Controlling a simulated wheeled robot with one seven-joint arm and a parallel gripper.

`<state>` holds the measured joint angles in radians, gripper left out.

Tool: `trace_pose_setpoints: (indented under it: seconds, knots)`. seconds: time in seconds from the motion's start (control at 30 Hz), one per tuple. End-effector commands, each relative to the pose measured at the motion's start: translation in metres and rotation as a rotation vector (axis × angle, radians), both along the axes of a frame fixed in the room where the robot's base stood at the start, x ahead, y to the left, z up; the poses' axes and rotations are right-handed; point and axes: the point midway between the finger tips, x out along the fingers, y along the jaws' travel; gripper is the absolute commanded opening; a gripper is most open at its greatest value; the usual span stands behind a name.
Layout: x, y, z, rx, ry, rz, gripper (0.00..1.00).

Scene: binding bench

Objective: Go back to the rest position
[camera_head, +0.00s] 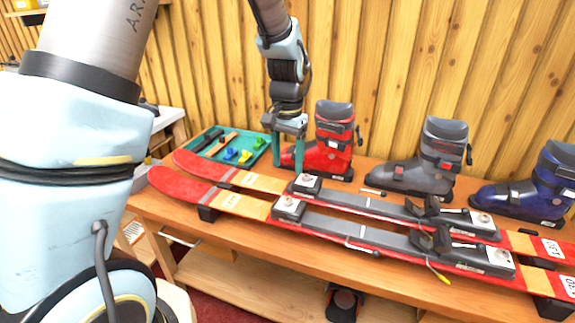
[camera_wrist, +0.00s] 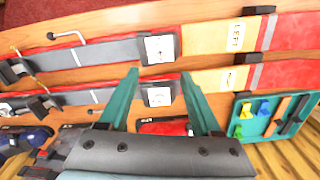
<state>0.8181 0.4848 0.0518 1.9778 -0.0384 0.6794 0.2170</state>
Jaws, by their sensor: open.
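My gripper (camera_head: 287,158) hangs above the back of the bench, between the teal tray and the red boot. Its two teal fingers point down, apart, with nothing between them. In the wrist view my gripper (camera_wrist: 160,76) is open. The nearer ski's binding plate (camera_wrist: 159,48) and the other ski's plate (camera_wrist: 157,95) show beyond and between the fingertips. The red boot (camera_head: 334,140) stands just right of my gripper in the head view. In the wrist view my gripper's palm hides most of it.
Two red skis (camera_head: 240,203) lie along the wooden bench (camera_head: 165,208). The grey boot (camera_head: 440,150) and blue boot (camera_head: 556,178) stand behind them. The teal tray (camera_head: 262,153) holds small coloured pieces and tools. A plank wall rises close behind.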

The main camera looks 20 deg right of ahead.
Motion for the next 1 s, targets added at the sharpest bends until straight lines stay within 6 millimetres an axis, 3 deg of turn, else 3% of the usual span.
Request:
trace_pose_setpoints:
  seconds: [0.27, 0.37, 0.47, 0.6, 0.8, 0.9, 1.0]
  knots:
    - [0.000, 0.000, 0.000, 0.000, 0.000, 0.001, 0.65]
    - [0.004, 0.012, 0.002, -0.003, -0.002, 0.030, 0.65]
    - [0.013, 0.046, 0.010, -0.014, -0.012, 0.117, 0.65]
    - [0.020, 0.128, 0.024, -0.037, -0.038, 0.329, 0.65]
    - [-0.004, 0.237, 0.036, -0.063, -0.083, 0.635, 0.65]
    - [-0.021, 0.271, 0.037, -0.070, -0.101, 0.747, 0.65]
    - [-0.033, 0.291, 0.038, -0.074, -0.115, 0.820, 0.65]
